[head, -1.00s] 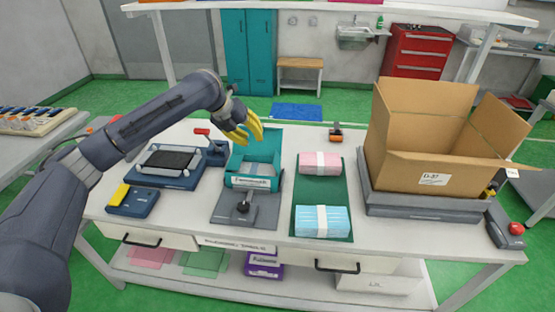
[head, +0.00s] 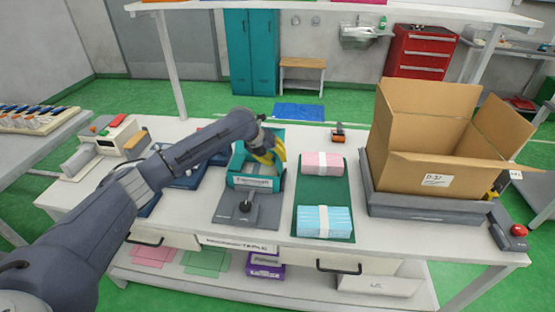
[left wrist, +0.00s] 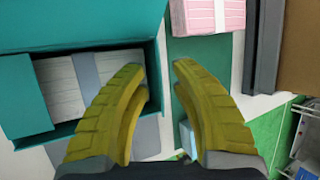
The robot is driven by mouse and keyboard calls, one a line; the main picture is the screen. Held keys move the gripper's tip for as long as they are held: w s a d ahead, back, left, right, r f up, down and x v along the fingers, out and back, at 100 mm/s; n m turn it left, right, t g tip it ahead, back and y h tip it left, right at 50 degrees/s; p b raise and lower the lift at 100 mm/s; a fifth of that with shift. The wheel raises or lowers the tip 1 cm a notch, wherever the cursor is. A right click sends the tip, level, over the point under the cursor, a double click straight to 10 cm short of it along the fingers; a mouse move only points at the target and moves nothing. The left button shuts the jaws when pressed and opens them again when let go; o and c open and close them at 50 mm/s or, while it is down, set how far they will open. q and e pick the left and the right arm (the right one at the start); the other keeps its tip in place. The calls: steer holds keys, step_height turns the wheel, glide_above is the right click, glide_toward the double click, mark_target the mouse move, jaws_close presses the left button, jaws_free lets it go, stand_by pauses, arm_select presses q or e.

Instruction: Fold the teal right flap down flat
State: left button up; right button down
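The teal box (head: 237,181) stands on a grey plate with its lid raised behind. In the left wrist view, white masks with a grey band (left wrist: 88,75) lie inside it. A teal flap (left wrist: 22,98) covers the left end of the opening. The right flap is hard to make out; only a narrow teal edge (left wrist: 155,75) shows on that side. My left gripper (head: 270,155) is over the box's right side. In the left wrist view its yellow fingers (left wrist: 158,68) are apart, one over the masks, the other outside the right wall. My right gripper is not in view.
A pink banded stack (head: 321,163) and a blue banded stack (head: 324,221) lie on a green mat (head: 322,189) right of the box. A large open carton (head: 415,140) stands further right. A black knob (head: 245,206) sits on the plate before the box.

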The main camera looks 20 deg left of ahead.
arm_select(q)
steer(key=shift+w+d+f, duration=0.2)
steer(key=shift+w+f, duration=0.05)
steer(key=shift+f, duration=0.3)
steer(key=shift+c, duration=0.2)
jaws_close()
